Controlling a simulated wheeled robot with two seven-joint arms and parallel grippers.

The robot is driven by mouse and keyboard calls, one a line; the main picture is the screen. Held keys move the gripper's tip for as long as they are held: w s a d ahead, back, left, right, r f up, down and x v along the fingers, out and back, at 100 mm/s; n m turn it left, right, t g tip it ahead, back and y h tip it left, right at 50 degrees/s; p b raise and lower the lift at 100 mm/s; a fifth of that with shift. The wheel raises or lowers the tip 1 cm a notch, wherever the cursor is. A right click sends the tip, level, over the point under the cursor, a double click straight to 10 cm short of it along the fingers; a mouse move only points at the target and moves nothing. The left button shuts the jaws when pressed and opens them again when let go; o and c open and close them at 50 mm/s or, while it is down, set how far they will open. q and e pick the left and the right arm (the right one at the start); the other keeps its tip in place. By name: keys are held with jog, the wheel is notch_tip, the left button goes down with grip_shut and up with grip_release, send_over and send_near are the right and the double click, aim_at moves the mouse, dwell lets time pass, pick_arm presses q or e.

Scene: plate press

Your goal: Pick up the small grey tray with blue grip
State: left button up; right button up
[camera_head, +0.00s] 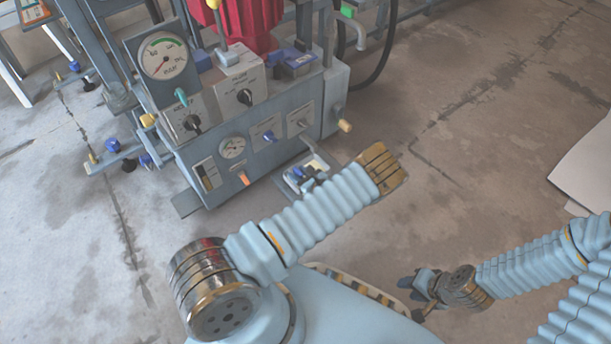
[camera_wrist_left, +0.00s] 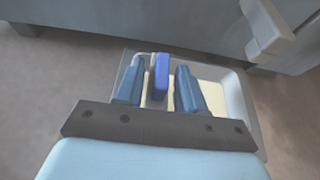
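The small grey tray (camera_wrist_left: 235,98) lies on the floor against the foot of the press machine, with something cream-coloured in it. Its blue grip (camera_wrist_left: 160,77) stands upright on the near side. In the left wrist view my left gripper (camera_wrist_left: 159,90) is open, with one finger on each side of the blue grip and a gap beside each finger. In the head view the tray (camera_head: 322,163) is partly hidden by my left gripper (camera_head: 302,180) and forearm. My right gripper (camera_head: 412,292) is low at the right, away from the tray; its finger opening is unclear.
The press machine (camera_head: 250,125), with gauges, knobs and a red part (camera_head: 245,25), stands just behind the tray. A light knob (camera_head: 345,126) sticks out at its right side. Floor to the right is clear up to a pale panel (camera_head: 585,170).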

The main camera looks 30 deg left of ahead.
pick_arm(q)
jog(key=shift+w+a+f, duration=0.15)
jog(key=shift+a, duration=0.2)
grip_shut()
